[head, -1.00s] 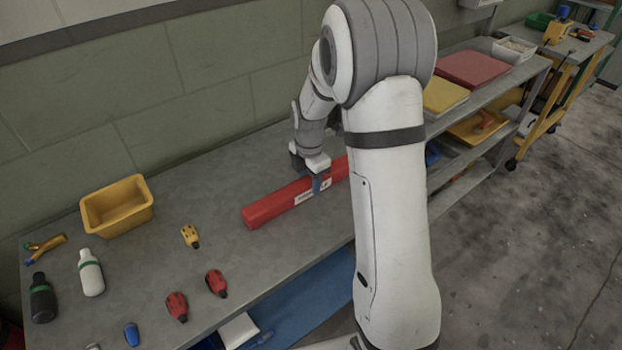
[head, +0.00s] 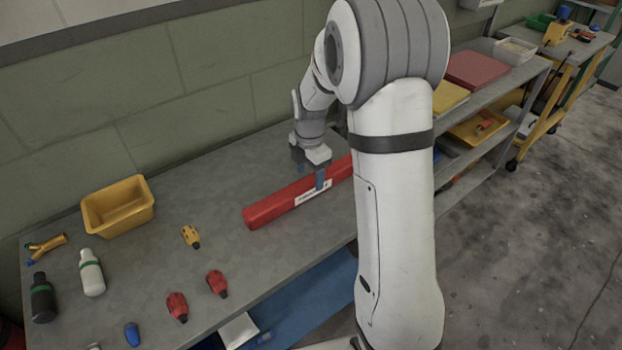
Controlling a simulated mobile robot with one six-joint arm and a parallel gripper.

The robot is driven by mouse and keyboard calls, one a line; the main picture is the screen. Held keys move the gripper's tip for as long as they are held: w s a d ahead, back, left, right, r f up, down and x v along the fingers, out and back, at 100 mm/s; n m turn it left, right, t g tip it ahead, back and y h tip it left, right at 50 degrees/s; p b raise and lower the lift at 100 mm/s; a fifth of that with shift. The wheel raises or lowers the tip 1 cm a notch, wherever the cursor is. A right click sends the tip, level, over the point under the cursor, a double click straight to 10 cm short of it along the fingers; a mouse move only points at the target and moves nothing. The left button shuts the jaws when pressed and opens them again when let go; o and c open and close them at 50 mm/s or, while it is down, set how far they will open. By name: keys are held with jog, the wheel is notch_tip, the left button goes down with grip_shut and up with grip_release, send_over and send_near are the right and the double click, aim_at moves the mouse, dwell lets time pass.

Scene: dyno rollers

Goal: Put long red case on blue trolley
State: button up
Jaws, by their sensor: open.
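The long red case (head: 270,209) lies on the grey workbench, with a white label on its front side. Its right end is hidden behind my arm. My gripper (head: 309,169) points down at the case near the label, with its blue-tipped fingers apart. One finger is in front of the case by the label and the other is on its far side; I cannot tell whether they touch it. No blue trolley can be made out for certain; a blue surface (head: 312,300) shows low beyond the bench's front edge.
On the bench (head: 190,265) are a yellow bin (head: 118,207), a white bottle (head: 91,272), a black bottle (head: 43,298) and several small tools. Shelving with red and yellow lids stands right. A yellow trolley (head: 545,110) stands back right. The floor at right is clear.

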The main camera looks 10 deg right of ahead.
aim_at(310, 180)
notch_tip(310, 180, up, 9)
jog(key=s+r+m+t, duration=0.1)
jog(key=s+r+m, duration=0.1)
jog(key=s+m, duration=0.9)
jog(key=s+r+m+t, duration=0.1)
jog(key=s+r+m, duration=0.1)
jog(key=s+m, duration=0.9)
jog(key=shift+s+a+m, duration=0.3)
jog(key=shift+s, duration=0.85)
jog(key=shift+r, duration=0.1)
jog(key=shift+r+t+p, duration=0.3)
jog(key=shift+r+p, duration=0.6)
jog(key=shift+p, duration=0.1)
